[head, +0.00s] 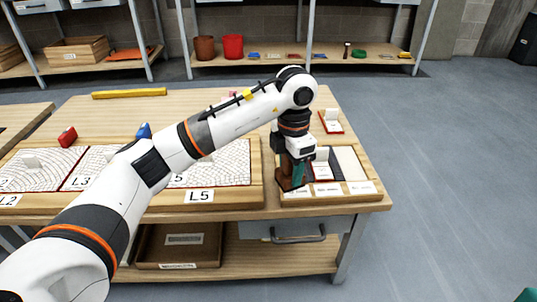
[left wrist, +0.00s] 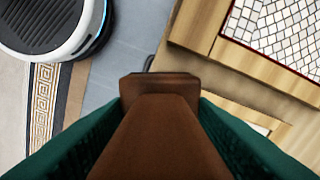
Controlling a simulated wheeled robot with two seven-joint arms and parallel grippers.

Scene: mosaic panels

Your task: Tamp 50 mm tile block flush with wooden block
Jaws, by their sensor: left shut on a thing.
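My left gripper (head: 293,174) is shut on a brown wooden block (head: 284,171), at the left end of the compartment tray (head: 330,198). In the left wrist view, the wooden block (left wrist: 158,125) fills the space between the green fingers of the left gripper (left wrist: 160,115). Whether the block touches the tray I cannot tell. White mosaic panels lie on the table to the left; the nearest panel (head: 232,166) is labelled L5. Which tile is the 50 mm one I cannot tell. A green tip at the lower right may be my right gripper (head: 528,295).
A small red-based holder (head: 331,122) stands behind the tray. The table's right edge is close to the tray. Open floor lies to the right.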

